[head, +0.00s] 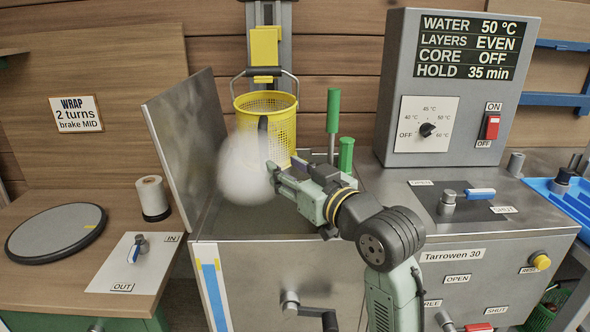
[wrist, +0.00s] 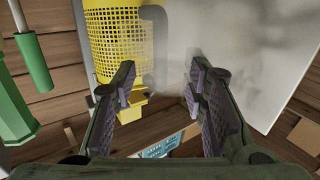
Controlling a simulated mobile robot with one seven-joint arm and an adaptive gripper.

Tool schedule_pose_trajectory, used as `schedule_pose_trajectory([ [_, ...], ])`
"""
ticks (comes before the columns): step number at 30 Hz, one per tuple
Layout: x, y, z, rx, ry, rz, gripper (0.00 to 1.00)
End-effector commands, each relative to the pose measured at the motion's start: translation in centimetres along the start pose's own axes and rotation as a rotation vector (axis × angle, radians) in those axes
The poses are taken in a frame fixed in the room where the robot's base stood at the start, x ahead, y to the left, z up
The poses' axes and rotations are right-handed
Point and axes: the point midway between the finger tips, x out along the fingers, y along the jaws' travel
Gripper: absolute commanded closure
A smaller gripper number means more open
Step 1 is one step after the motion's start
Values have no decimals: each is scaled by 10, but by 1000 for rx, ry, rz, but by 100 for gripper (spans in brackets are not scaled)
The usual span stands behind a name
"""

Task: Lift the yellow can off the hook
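The yellow can (head: 284,128) has mesh sides and a raised bail (head: 289,76). It hangs upright in front of a grey column with a yellow plate (head: 265,45). The hook itself cannot be made out clearly. A dark curved bar (head: 263,130) stands at the can's front. My gripper (head: 272,174) is below and in front of the can, apart from it. In the wrist view the can (wrist: 118,38) is beyond the left finger, and the dark bar (wrist: 155,40) shows beyond the gap. My gripper (wrist: 162,80) is open, with nothing between its fingers.
White steam (head: 243,170) rises left of my gripper and partly veils the view. An upright metal lid (head: 185,130) stands at the left. A green-handled tool (head: 333,110) and a green cylinder (head: 345,154) stand at the right. The grey control box (head: 450,90) is farther right.

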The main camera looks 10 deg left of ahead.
Motion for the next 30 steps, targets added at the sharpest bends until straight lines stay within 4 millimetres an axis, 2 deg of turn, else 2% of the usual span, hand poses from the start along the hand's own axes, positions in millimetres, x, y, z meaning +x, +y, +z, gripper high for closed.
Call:
schedule_pose_trajectory([
  [9,58,-1,-2,-1,0,-1,60],
  [15,81,-1,-1,-1,1,0,60],
  [27,88,-1,-1,-2,2,1,60],
  [30,88,-1,-1,-2,2,1,67],
])
